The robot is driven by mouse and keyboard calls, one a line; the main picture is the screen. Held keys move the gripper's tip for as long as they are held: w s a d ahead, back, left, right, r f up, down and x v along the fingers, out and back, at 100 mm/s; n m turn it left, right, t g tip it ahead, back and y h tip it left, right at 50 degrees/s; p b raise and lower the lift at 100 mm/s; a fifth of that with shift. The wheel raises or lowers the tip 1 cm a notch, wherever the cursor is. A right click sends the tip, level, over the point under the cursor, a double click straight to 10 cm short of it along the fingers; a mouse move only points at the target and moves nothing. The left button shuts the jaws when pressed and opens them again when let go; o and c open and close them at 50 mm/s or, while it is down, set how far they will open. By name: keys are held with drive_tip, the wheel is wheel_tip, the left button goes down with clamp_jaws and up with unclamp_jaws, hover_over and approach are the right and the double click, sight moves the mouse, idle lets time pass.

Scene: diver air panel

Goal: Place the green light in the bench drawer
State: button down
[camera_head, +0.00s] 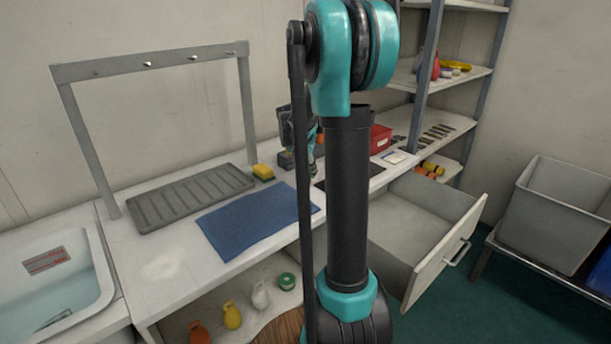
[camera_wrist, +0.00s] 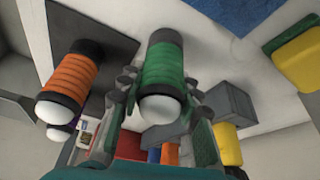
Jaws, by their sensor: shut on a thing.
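The green light (camera_wrist: 160,68), a ribbed green cylinder with black ends and a white dome, is between the fingers of my gripper (camera_wrist: 160,98) in the wrist view. The gripper is shut on it. In the head view my gripper (camera_head: 303,150) is over the back of the bench, partly hidden by my arm, and the green light cannot be made out there. The bench drawer (camera_head: 447,252) is pulled open at the right of the bench. The visible part of its inside looks empty; my arm hides its left part.
An orange light (camera_wrist: 68,78) stands beside the green one on a dark mat (camera_wrist: 110,28); a purple light (camera_wrist: 58,132) is behind it. A yellow sponge (camera_head: 263,172), blue mat (camera_head: 250,222) and red box (camera_head: 380,138) are on the bench. A grey bin (camera_head: 560,215) stands right.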

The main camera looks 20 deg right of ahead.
drive_tip(key=shift+r, duration=0.1)
wheel_tip(320, 180, up, 20)
idle(0.5)
